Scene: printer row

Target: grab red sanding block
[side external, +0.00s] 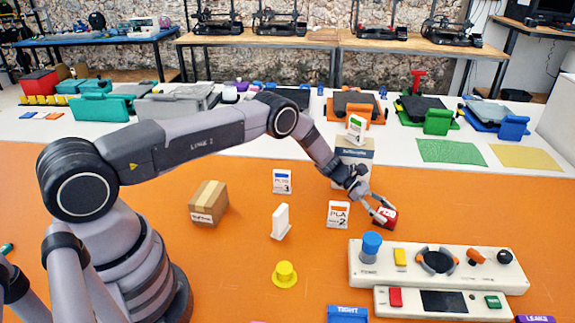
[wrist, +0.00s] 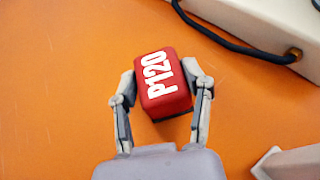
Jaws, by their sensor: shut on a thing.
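The red sanding block (wrist: 164,85) is a small red block with white "P120" lettering on top. In the wrist view it sits between the two fingers of my gripper (wrist: 163,88), with one finger against each side. In the side view the block (side external: 387,216) is on the orange table, partly covered by my gripper (side external: 380,212). My gripper is shut on it. I cannot tell whether the block is lifted off the table.
A white control panel (side external: 330,262) with knobs and buttons lies just in front. A cardboard box (side external: 208,202) and yellow knob (side external: 285,275) are further left. Orange table to the right is clear.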

